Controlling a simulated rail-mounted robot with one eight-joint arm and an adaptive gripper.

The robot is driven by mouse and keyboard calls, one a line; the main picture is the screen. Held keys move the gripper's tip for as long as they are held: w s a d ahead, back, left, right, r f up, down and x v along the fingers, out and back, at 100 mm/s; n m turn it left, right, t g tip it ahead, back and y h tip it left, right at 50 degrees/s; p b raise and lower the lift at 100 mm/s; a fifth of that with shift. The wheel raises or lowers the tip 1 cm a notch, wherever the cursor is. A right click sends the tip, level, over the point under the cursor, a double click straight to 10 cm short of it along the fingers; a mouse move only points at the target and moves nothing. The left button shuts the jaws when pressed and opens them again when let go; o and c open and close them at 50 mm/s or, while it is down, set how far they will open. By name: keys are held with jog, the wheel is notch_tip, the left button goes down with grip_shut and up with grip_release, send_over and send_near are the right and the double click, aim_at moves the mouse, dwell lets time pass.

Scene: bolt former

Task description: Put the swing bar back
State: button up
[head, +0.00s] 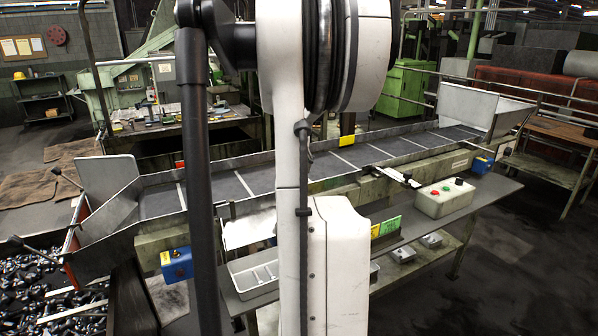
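No part in the head view can be surely told as the swing bar. A short metal bar with a dark end (397,178) sits at the near edge of the long conveyor trough (350,160), right of my arm. A lever with a black knob (37,250) sticks out at the trough's left end, above the bin of metal parts. Another thin lever (66,179) stands near the left end plate. My gripper is out of view; only my white and black arm links show, and they hide the middle of the trough and part of the shelf.
Blue sensor boxes (177,264) and a white tray (252,278) are at the near side. A parts bin (50,300) is at lower left. Dark floor at right is clear.

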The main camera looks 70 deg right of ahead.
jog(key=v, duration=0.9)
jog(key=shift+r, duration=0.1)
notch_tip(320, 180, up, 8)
jog(key=p, duration=0.5)
dwell(0.5)
